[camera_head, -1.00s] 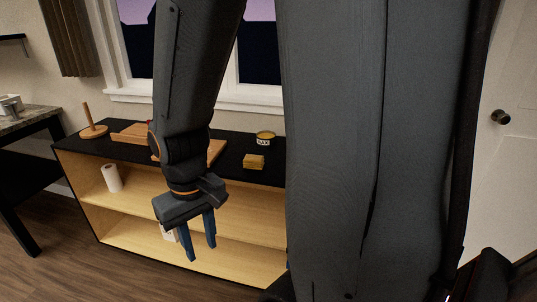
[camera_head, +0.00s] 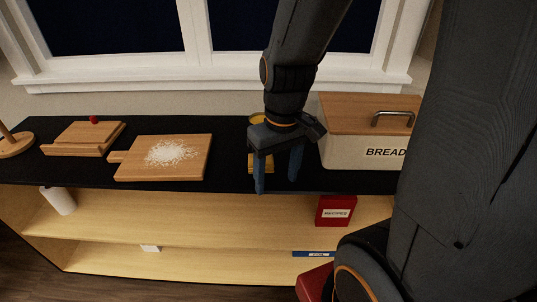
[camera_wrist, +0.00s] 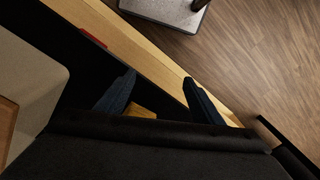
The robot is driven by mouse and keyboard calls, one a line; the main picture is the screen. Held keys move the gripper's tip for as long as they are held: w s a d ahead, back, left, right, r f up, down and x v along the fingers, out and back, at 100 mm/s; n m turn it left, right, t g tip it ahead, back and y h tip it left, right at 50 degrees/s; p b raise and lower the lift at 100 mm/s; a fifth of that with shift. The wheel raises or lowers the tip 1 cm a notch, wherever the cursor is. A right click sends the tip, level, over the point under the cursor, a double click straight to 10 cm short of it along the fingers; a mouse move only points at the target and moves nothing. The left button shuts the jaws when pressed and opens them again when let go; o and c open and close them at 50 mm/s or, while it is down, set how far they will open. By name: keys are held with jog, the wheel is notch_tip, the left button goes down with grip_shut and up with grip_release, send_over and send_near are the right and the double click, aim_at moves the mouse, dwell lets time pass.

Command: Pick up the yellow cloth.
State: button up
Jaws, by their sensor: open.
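The yellow cloth (camera_head: 269,164) lies folded on the black counter top, left of the bread box. It is partly hidden behind my gripper (camera_head: 276,184) in the head view. My gripper points down and is open and empty, with its two blue fingers in front of the cloth in that view. In the wrist view, a small yellow patch of the cloth (camera_wrist: 140,112) shows between the fingers of my gripper (camera_wrist: 159,76), near the palm. The rest of it is hidden there. I cannot tell the exact height of the fingers over the counter.
The bread box (camera_head: 362,150) stands close on the right. A yellow tin (camera_head: 257,119) is behind my gripper, mostly hidden. A floury cutting board (camera_head: 190,172) lies to the left, with bare black counter (camera_head: 228,165) between. A red recipes box (camera_head: 335,210) sits on the shelf below.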

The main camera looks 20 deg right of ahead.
jog(key=w+d+r+n+y+p, duration=0.1)
jog(key=w+n+y+p, duration=0.15)
jog(key=w+n, duration=0.3)
jog(key=n+t+p, duration=0.1)
jog(key=n+p, duration=0.3)
jog(key=n, duration=0.2)
send_over(272, 160)
jog(key=shift+s+a+y, duration=0.15)
jog(key=shift+s+y, duration=0.25)
jog(key=shift+y, duration=0.05)
jog(key=shift+w+d+n, duration=0.2)
jog(key=shift+w+n, duration=0.25)
jog(key=shift+w+p+x, duration=0.2)
jog(key=shift+p+x, duration=0.25)
jog(key=shift+x, duration=0.85)
jog(key=shift+w+p+x, duration=0.2)
jog(key=shift+p+x, duration=0.25)
jog(key=shift+x, duration=0.85)
jog(key=shift+w+p+x, duration=0.2)
jog(key=shift+p+x, duration=0.25)
jog(key=shift+x, duration=0.9)
jog(key=shift+r, duration=0.1)
jog(key=c, duration=1.2)
jog(key=shift+o, duration=0.2)
jog(key=shift+r+b, duration=1)
jog(key=shift+r, duration=4)
